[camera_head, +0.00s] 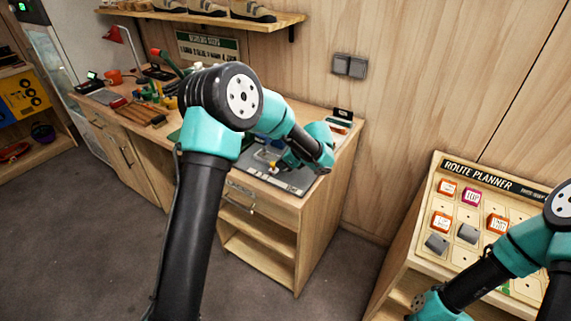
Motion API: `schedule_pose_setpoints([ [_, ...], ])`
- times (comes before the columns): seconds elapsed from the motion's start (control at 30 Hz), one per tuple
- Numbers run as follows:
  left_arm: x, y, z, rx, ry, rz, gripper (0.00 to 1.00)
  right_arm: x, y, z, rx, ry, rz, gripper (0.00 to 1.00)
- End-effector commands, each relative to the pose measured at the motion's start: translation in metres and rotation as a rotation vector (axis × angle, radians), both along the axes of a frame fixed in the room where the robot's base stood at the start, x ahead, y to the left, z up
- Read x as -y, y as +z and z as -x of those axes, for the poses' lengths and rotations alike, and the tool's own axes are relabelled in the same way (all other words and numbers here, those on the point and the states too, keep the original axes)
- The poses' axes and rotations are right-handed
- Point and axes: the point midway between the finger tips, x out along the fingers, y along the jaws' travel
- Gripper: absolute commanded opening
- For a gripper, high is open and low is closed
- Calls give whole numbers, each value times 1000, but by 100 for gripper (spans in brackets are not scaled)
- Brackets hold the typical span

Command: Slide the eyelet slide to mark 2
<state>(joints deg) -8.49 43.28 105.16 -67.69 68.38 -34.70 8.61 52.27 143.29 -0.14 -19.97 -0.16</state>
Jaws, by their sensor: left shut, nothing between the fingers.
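My left arm reaches over the right end of the workbench, and its teal wrist bends down there. The left gripper (288,163) is small in the head view, shut and empty, low over a dark grey plate (296,180) on the bench top. A small yellow and whitish part (273,165) shows on the plate, just left of the gripper. I cannot tell whether this part is the eyelet slide, or whether the gripper touches it. The marks are too small to read. My right arm is at the right edge; its gripper is not in view.
The wooden workbench (263,189) has tools and small items along its left part. A wall shelf (203,16) with shoes is above. A route planner board (451,210) with several tiles stands at the right. Open floor lies between the bench and the board stand.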

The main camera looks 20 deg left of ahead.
Motion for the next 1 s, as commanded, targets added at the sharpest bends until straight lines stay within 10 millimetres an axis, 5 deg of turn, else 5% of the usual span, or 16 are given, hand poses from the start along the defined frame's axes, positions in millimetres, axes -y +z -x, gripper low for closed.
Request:
schedule_pose_setpoints([
  [0.43,-25,0,-5,0,1,-1,0,0,0,0,0,0,0,43],
  [1.0,-8,3,-4,1,2,0,0,0,0,0,0,0,0,43],
])
